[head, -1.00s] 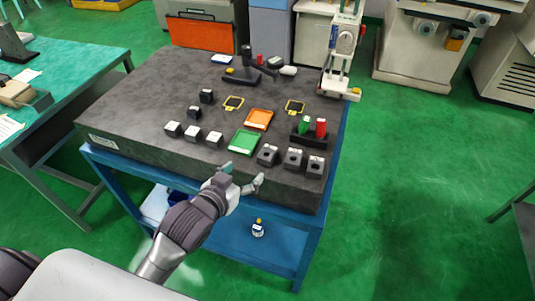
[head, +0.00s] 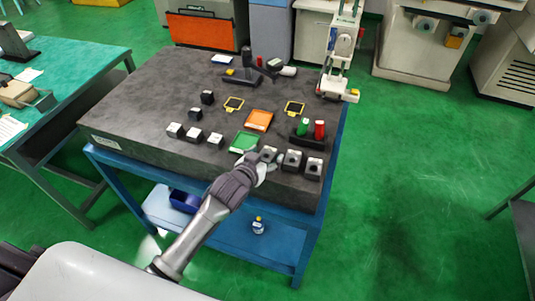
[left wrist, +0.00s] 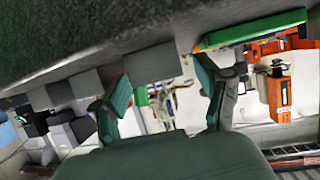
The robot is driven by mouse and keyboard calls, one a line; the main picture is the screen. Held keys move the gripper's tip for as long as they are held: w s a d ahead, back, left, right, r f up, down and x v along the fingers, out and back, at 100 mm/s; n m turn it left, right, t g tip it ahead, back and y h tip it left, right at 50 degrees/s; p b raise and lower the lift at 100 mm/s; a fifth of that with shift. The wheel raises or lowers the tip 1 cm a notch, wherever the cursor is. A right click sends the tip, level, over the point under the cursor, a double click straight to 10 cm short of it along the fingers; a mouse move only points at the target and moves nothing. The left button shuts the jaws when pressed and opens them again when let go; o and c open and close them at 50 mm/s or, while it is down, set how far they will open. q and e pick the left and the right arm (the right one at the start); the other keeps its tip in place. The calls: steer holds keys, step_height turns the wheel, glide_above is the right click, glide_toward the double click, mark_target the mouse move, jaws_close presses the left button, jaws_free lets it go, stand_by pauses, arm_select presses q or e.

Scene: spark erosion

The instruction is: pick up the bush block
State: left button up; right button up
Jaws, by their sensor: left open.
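Several grey blocks with a round hole in the top stand along the front right edge of the dark stone plate (head: 150,90); I cannot tell which one is the bush block. The leftmost holed block (head: 268,153) is closest to my left gripper (head: 264,165), which is at the front edge and partly covers it. In the left wrist view the open fingers (left wrist: 162,75) show with nothing held, and a grey block (left wrist: 152,62) is beyond and between them. My right gripper is not in view.
A green tray (head: 244,142) and an orange tray (head: 259,120) lie just behind. White-topped blocks (head: 194,136) stand to the left. A dark holder with green and red cylinders (head: 306,138) stands behind the right blocks. The plate's left side is mostly clear.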

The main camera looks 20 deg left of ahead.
arm_select(q)
jaws_close()
steer(key=shift+w+r, duration=0.1)
stand_by(0.5)
